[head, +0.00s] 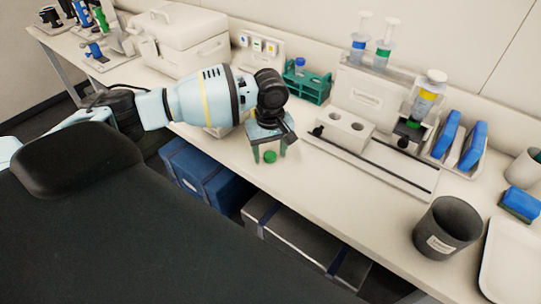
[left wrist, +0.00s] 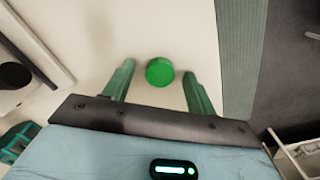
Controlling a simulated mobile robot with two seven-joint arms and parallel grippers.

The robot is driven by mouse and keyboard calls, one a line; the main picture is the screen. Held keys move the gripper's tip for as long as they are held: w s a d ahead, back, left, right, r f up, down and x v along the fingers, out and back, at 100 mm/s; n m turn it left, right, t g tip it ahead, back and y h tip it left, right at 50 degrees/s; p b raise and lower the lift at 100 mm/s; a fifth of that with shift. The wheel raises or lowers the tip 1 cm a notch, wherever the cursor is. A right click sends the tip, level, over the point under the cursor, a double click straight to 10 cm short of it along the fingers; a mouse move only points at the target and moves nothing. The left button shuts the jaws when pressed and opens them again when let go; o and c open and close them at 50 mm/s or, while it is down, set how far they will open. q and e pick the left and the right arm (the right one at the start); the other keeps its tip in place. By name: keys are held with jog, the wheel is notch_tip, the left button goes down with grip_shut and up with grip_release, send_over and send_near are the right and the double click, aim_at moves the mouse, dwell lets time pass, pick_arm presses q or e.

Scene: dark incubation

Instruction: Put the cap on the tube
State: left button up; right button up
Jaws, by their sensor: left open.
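The green cap (head: 269,157) lies on the white bench near its front edge. In the left wrist view the round cap (left wrist: 159,72) shows between the fingertips, with a gap on each side. My left gripper (head: 269,153) is open and points down over the cap; its green fingers also show in the left wrist view (left wrist: 158,70). A small tube with blue on it (head: 300,65) stands in the green rack (head: 312,93) behind the gripper; its lower part is hidden by the rack. My right gripper is not in view.
A white device with a rail (head: 385,172) stands right of the gripper, with syringes behind it. A dark cup (head: 447,228) and white tray (head: 515,262) are at the right. A white case (head: 180,38) stands behind my left arm.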

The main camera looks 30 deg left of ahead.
aim_at(270, 155)
pick_arm(q)
jog(key=c, duration=1.1)
jog(key=shift+o, duration=0.2)
jog(key=shift+r, duration=0.15)
